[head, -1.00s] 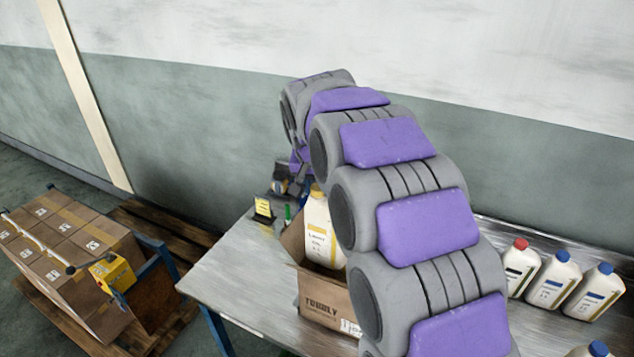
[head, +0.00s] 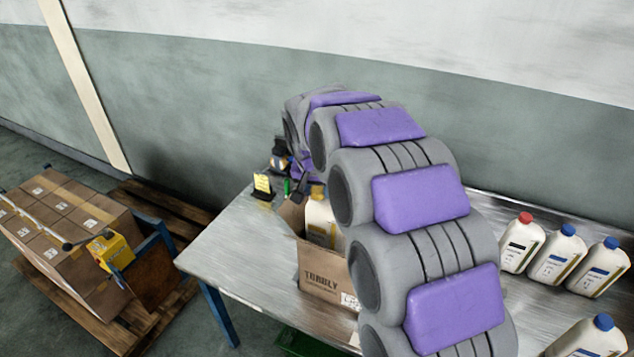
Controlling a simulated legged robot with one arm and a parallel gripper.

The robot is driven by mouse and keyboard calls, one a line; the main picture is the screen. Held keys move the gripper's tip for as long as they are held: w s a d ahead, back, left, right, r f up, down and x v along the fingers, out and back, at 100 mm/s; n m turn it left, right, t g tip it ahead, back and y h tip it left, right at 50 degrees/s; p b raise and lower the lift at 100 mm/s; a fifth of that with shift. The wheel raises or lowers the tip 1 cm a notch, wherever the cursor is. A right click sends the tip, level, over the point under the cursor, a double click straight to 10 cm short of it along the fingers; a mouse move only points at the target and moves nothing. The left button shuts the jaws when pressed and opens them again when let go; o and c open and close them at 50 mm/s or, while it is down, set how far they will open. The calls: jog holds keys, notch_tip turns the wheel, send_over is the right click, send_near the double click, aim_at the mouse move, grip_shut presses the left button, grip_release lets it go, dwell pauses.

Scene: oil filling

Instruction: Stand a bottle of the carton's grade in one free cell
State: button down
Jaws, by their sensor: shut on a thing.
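An open cardboard carton (head: 322,282) stands on the metal table, partly hidden by my arm. A white bottle with a yellow-edged label (head: 320,222) is upright, its lower part inside the carton. My gripper (head: 308,187) is at the top of this bottle and is shut on it; my arm hides much of the jaws. The carton's cells and the grade on its label cannot be read. On the right of the table stand a red-capped white bottle (head: 521,245) and several blue-capped white bottles (head: 556,257).
The metal table (head: 235,258) is bare left of the carton. A small yellow sign (head: 262,184) stands near its back left. Stacked boxes (head: 75,235) lie on a pallet at far left. A green bin (head: 300,344) shows under the table.

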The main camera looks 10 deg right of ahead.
jog(key=shift+f+b, duration=1.75)
jog(key=shift+f, duration=4.5)
jog(key=shift+f+b, duration=0.3)
jog(key=shift+f, duration=0.75)
jog(key=c, duration=0.9)
grip_release()
jog(key=o, duration=0.3)
jog(key=shift+d, duration=0.2)
jog(key=shift+a, duration=0.15)
